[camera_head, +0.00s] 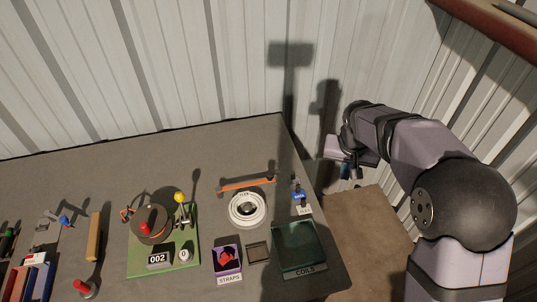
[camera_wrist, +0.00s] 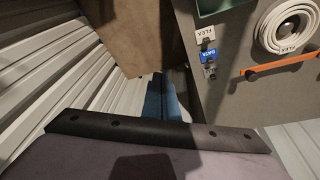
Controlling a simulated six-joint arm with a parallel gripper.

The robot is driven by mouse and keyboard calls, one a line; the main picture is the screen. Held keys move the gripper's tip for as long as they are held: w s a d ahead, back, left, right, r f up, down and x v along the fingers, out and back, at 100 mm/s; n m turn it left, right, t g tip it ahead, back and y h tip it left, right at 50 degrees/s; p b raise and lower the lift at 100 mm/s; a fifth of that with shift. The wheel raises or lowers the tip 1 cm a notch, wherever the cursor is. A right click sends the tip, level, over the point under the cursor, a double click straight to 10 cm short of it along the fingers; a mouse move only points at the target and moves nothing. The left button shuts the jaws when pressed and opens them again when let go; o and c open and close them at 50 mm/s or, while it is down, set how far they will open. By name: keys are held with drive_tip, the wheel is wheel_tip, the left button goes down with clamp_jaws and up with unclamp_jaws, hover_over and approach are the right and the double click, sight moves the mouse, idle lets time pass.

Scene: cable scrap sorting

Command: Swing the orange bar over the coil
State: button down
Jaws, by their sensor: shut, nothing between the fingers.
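The orange bar (camera_head: 247,184) lies behind the white coil (camera_head: 247,208) on the grey table in the head view, at a slight slant and not across the coil. The wrist view also shows the orange bar (camera_wrist: 281,66) beside the white coil (camera_wrist: 288,26) at the upper right. The coil carries a label reading FLEX. My gripper (camera_head: 350,173) is off the table's right edge, away from both, shut and empty. Its blue fingers (camera_wrist: 161,98) show together in the wrist view.
A green bin (camera_head: 300,247) labelled COILS and a purple STRAPS bin (camera_head: 228,262) stand at the front. A small blue-tagged part (camera_head: 299,194) sits right of the coil. A green-based device (camera_head: 165,254) with a yellow-knobbed lever stands left. A corrugated wall closes the back.

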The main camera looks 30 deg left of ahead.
drive_tip(key=a+f+t+y, duration=0.1)
drive_tip(key=a+f, duration=0.1)
drive_tip(key=a, duration=1)
drive_tip(key=s+a+f+n+b, duration=0.1)
drive_tip(key=a+f, duration=0.1)
drive_tip(key=a, duration=1)
drive_tip(key=shift+s+a+f+n+t+y, duration=0.2)
drive_tip(key=shift+s+n+t+y, duration=0.1)
drive_tip(key=shift+t+y, duration=0.1)
drive_tip(key=shift+b, duration=0.3)
